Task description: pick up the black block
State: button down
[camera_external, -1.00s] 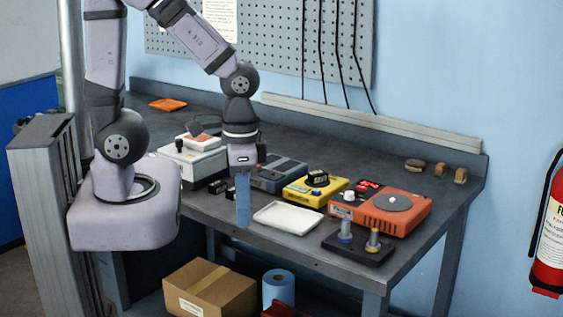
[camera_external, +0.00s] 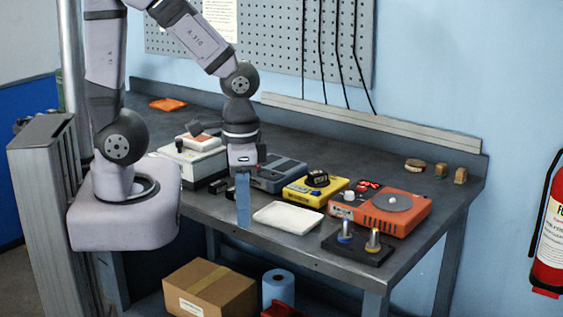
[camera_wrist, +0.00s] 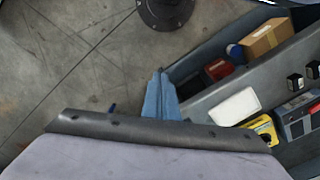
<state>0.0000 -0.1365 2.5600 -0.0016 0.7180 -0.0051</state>
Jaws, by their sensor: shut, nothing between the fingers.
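Small black blocks (camera_external: 219,187) lie near the front edge of the bench, just left of my gripper. They also show at the right edge of the wrist view (camera_wrist: 295,81), with pale marks on top. A larger flat black base (camera_external: 357,248) with two upright posts stands at the front right. I cannot tell which of these the task names. My gripper (camera_external: 244,224) points down at the bench's front edge, right of the small blocks and apart from them. Its blue fingers are together and empty; their tips (camera_wrist: 161,74) show mid-frame in the wrist view.
A white tray (camera_external: 288,218) lies right of my gripper. Behind stand a grey device (camera_external: 277,177), a yellow device (camera_external: 310,191) and an orange device (camera_external: 392,211). A white device (camera_external: 192,160) is at left. A cardboard box (camera_external: 209,289) is below. The back of the bench is fairly clear.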

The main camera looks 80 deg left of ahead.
dwell(0.3)
jog(key=c, duration=1.4)
grip_release()
